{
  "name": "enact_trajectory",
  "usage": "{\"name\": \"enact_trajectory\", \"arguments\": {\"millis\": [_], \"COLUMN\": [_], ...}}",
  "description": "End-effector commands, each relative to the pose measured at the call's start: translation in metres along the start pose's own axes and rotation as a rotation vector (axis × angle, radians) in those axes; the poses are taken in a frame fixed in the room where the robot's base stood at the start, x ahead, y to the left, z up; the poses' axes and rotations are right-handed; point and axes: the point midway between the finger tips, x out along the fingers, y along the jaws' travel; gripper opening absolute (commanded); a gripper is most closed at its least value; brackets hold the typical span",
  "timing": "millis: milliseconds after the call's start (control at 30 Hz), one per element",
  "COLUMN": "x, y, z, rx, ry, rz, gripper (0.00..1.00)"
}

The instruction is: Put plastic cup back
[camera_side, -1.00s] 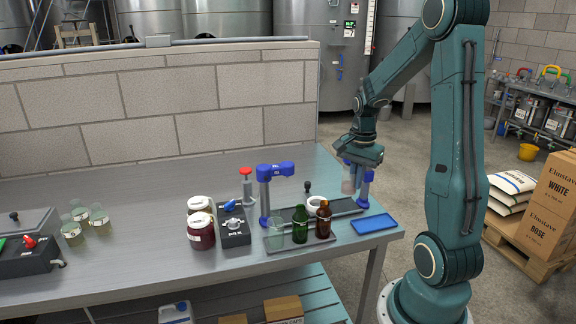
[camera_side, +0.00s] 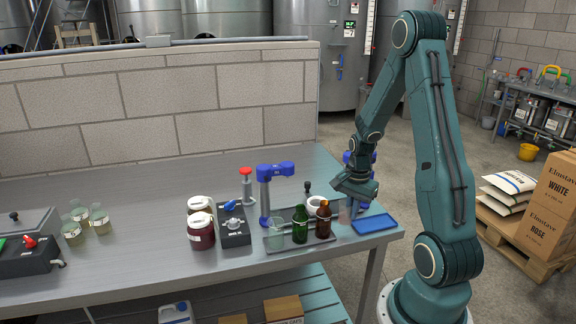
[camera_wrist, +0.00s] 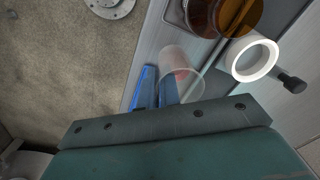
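The clear plastic cup (camera_side: 345,212) hangs below my gripper (camera_side: 354,204) in the side view, upright or nearly so, low over the right end of the bench. My gripper appears shut on it, though the fingers are mostly hidden. A flat blue tray (camera_side: 374,224) lies just to the right of the cup at the bench corner. I cannot tell whether the cup touches the bench.
A brown bottle (camera_side: 323,220), a green bottle (camera_side: 300,224) and another clear cup (camera_side: 274,236) stand left of the held cup. A white ring (camera_wrist: 234,62) is close by. A blue-topped fixture (camera_side: 265,195) and jars (camera_side: 201,231) stand further left.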

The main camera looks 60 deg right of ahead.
Motion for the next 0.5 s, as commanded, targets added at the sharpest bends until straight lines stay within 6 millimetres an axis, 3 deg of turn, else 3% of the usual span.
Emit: {"name": "enact_trajectory", "arguments": {"millis": [233, 500], "x": [0.025, 0.032], "y": [0.001, 0.001], "z": [0.001, 0.000], "rx": [0.000, 0.000], "ry": [-0.003, -0.001], "rz": [0.003, 0.000], "gripper": [0.00, 0.00]}}
